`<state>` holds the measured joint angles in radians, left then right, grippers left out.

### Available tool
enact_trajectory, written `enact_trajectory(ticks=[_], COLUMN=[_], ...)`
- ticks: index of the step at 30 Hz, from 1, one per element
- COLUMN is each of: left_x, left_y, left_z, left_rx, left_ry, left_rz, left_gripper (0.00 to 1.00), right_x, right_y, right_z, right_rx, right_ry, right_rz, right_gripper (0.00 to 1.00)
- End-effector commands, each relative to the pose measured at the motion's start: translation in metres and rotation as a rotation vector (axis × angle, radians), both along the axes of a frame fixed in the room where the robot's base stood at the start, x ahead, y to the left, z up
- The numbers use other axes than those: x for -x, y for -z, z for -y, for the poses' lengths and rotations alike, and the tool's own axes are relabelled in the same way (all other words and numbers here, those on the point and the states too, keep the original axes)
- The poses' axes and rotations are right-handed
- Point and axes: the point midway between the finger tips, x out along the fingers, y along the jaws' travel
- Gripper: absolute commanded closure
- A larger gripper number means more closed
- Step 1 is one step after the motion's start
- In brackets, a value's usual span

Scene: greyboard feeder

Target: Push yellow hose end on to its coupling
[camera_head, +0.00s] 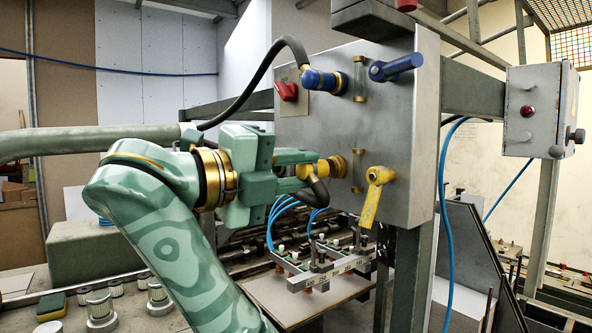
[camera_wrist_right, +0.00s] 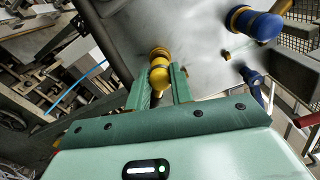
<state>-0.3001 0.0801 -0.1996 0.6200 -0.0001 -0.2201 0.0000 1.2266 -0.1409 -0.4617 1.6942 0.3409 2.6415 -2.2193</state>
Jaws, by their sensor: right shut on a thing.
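The yellow hose end (camera_head: 325,169) is in front of the grey panel (camera_head: 420,150), in line with its brass coupling (camera_head: 338,166). My right gripper (camera_head: 312,166) is shut on it. In the right wrist view the yellow hose end (camera_wrist_right: 159,76) sits between the two green fingers of my right gripper (camera_wrist_right: 160,85), with the brass coupling (camera_wrist_right: 158,53) right at its far end. The two meet or nearly meet; I cannot tell how far the end is on. Its dark hose (camera_head: 318,192) hangs below the fingers. My left gripper is not in view.
Above, a blue hose end (camera_head: 322,82) with a dark hose is on its own coupling. A red knob (camera_head: 287,91), a blue lever (camera_head: 397,67) and a yellow lever (camera_head: 376,195) stick out from the panel nearby. Suction tooling (camera_head: 320,268) with blue tubes is below.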

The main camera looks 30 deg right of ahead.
Motion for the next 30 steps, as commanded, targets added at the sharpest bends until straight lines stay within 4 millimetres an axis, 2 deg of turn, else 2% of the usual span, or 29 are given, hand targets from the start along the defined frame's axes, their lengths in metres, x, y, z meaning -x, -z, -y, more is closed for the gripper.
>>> enact_trajectory(ticks=[14,15,17,30], left_x=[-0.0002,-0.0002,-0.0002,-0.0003], left_y=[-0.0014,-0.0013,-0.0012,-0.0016], left_z=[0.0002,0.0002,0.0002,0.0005], left_rx=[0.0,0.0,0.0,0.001], left_ry=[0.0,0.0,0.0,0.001], left_rz=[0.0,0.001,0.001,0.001], left_gripper=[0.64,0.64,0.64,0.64], right_x=[-0.0008,-0.0008,-0.0008,-0.001], right_y=[0.0001,0.0002,0.0002,0.0], right_z=[0.0097,0.0096,0.0095,0.009], right_rx=[-0.001,-0.001,-0.001,-0.001], right_ry=[0.001,0.001,0.001,0.0], right_rz=[0.0,0.0,0.0,-0.001], right_gripper=[0.98,0.69,0.53,0.52])
